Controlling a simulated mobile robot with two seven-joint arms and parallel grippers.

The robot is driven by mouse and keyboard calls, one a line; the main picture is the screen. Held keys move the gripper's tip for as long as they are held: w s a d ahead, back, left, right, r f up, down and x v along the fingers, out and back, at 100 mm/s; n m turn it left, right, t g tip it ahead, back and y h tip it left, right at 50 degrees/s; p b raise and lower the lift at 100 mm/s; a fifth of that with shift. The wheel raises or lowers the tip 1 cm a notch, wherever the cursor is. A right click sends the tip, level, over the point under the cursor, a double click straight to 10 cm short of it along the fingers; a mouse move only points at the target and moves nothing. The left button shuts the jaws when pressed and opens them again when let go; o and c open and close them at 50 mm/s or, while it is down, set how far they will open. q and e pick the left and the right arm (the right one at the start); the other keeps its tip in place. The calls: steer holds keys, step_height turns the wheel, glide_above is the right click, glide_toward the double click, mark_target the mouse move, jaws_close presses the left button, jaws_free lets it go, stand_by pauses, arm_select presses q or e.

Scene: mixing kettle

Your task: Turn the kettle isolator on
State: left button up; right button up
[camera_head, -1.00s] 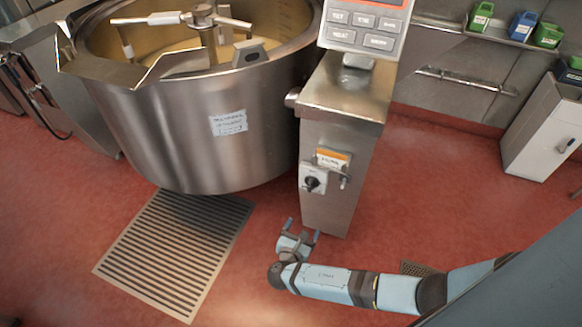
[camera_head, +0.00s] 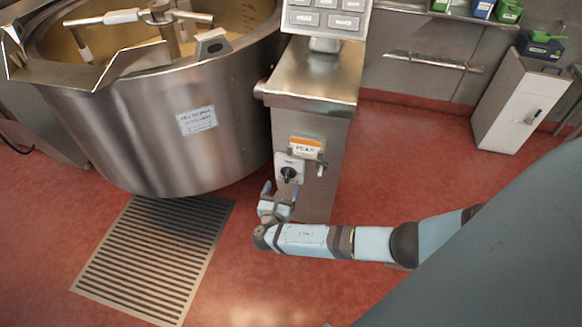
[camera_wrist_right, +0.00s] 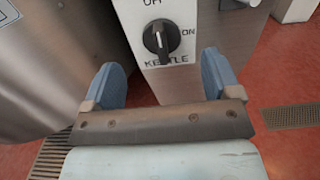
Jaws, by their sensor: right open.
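The kettle isolator is a pale plate with a black rotary knob (camera_head: 289,173) on the front of the steel pedestal (camera_head: 312,120). In the right wrist view the knob (camera_wrist_right: 159,38) stands near upright, tilted slightly, with "ON" to its right, part of a word above it and "KETTLE" below. My right gripper (camera_head: 279,190) is just below and in front of the isolator. In the wrist view its two blue fingers (camera_wrist_right: 162,82) are open, one to each side below the knob, apart from it and empty. My left gripper is not in view.
The large steel kettle (camera_head: 150,130) stands left of the pedestal, above a floor grate (camera_head: 150,260). An orange-topped label (camera_head: 305,147) and a small lever (camera_head: 320,170) sit by the isolator. A white cabinet (camera_head: 518,100) is at the right. Red floor between is clear.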

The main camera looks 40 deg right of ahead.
mark_target(286, 177)
steer(key=b+x, duration=0.2)
steer(key=x, duration=0.3)
steer(key=shift+w+d+f, duration=0.1)
